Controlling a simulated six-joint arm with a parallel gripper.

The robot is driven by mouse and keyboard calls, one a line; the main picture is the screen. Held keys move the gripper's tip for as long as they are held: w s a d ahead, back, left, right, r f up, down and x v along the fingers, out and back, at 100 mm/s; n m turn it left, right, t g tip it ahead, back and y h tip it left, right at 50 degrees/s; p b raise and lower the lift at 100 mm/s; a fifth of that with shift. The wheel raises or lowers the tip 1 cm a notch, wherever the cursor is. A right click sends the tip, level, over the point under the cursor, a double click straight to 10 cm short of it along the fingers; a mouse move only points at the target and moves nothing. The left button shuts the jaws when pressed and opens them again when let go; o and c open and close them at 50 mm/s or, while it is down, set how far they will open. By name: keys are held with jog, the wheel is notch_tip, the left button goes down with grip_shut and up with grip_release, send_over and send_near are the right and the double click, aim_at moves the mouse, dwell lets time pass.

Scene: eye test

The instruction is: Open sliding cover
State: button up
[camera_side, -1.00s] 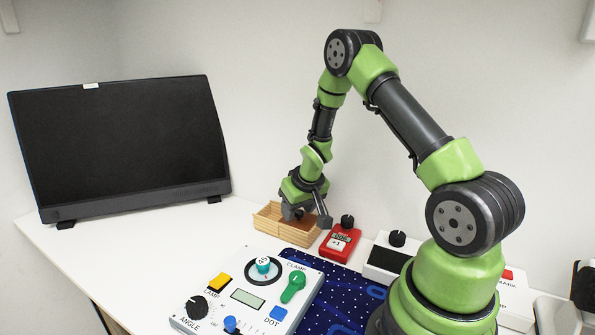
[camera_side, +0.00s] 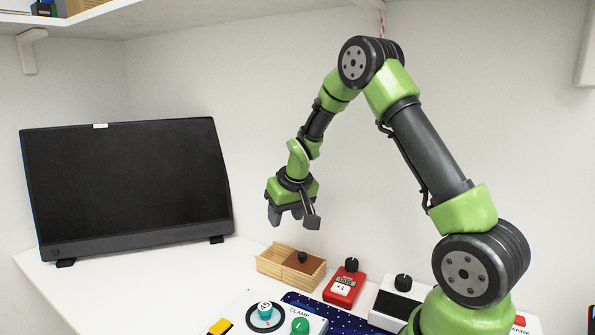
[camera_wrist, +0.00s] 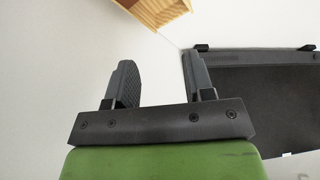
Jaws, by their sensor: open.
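A pale wooden box (camera_side: 268,268) stands on the white table in the side view. A brown sliding cover (camera_side: 311,266) with a dark round knob (camera_side: 302,257) lies across its right part. The left part is uncovered and shows pale wood inside. My gripper (camera_side: 292,217) is above the box, clear of the knob, with its fingers pointing down. It is open and empty. In the wrist view both fingers (camera_wrist: 158,64) stand apart with nothing between them. A corner of the wooden box (camera_wrist: 150,12) shows at the top edge there; the knob is out of that view.
A red device with a black knob (camera_side: 344,286) stands right of the box, then a white box with a black knob (camera_side: 398,301). A control panel (camera_side: 240,308) is in front, partly cut off. A black monitor (camera_side: 127,186) stands at the left. Bare table lies between monitor and panel.

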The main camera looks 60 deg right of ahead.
jog(key=s+a+r+t+y, duration=0.2)
jog(key=s+a+r, duration=0.9)
jog(key=a+r, duration=0.3)
jog(key=shift+r+n, duration=0.4)
jog(key=shift+r, duration=0.25)
jog(key=shift+a, duration=0.1)
jog(key=s+a+t+y, duration=0.1)
jog(key=s+a+y, duration=0.1)
jog(key=s+a, duration=0.3)
jog(key=s+r, duration=0.1)
jog(key=s, duration=0.3)
jog(key=shift+n, duration=0.4)
